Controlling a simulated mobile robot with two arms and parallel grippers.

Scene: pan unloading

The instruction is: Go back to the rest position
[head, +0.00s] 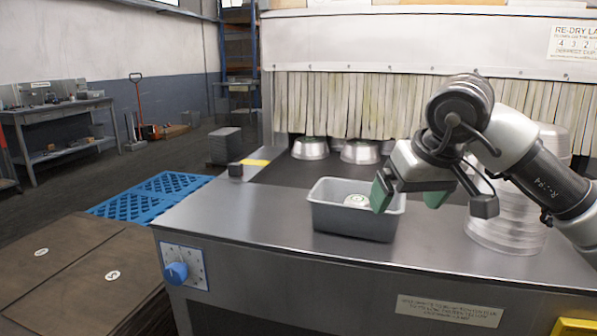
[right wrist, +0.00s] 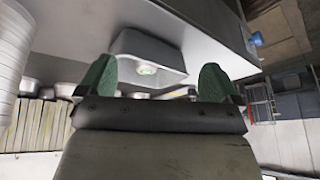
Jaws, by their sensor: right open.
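My right gripper (head: 408,194) is in the head view, above and beside the right side of a grey bin. Its two green fingers are apart and nothing is between them. It also shows in the right wrist view (right wrist: 155,82), with the fingers spread. The grey bin (head: 345,222) stands on the metal counter (head: 240,215) and has a round light-coloured item (head: 357,200) in it. The bin also shows in the right wrist view (right wrist: 125,72). My left gripper is in neither view.
Metal pans (head: 310,148) stand by the strip curtain (head: 340,105). A stack of clear or metallic pans (head: 505,235) stands at the right, partly behind my arm. A blue pallet (head: 150,197) lies on the floor at left.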

